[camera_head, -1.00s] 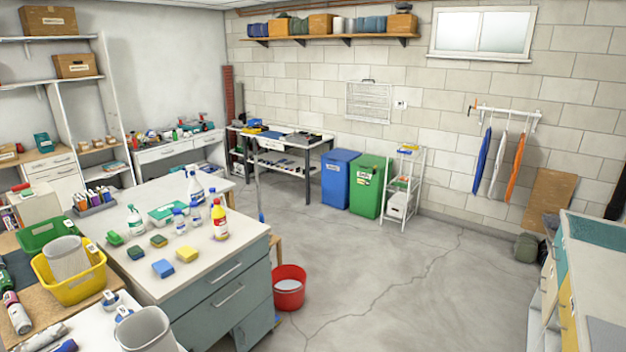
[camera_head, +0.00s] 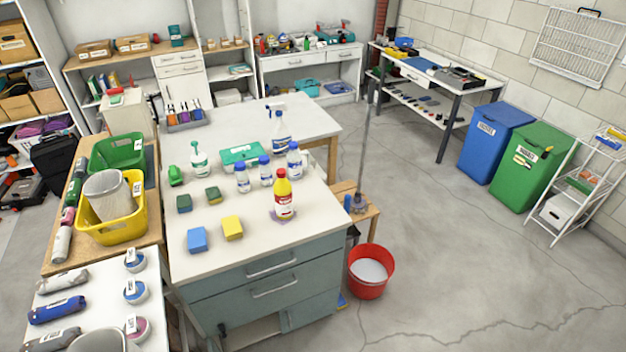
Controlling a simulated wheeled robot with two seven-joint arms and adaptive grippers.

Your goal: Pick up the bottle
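Several bottles stand upright on the white-topped drawer counter (camera_head: 270,232); which one the task means I cannot tell. A yellow bottle with a red cap and a red-and-white label (camera_head: 283,197) stands nearest the counter's right front edge. Behind it are small white bottles with blue caps, one on the left (camera_head: 242,177), one in the middle (camera_head: 265,171) and one on the right (camera_head: 293,160). A spray bottle (camera_head: 281,131) stands farther back. A white pump bottle with a green top (camera_head: 199,160) stands at the left. Neither of my grippers is in view.
Blue (camera_head: 197,239) and yellow (camera_head: 232,228) sponges lie on the counter's front part. A yellow basin (camera_head: 118,228) and a green basin (camera_head: 112,144) sit on the left table. A red bucket (camera_head: 371,281) stands on the floor right of the counter. Open floor lies farther right.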

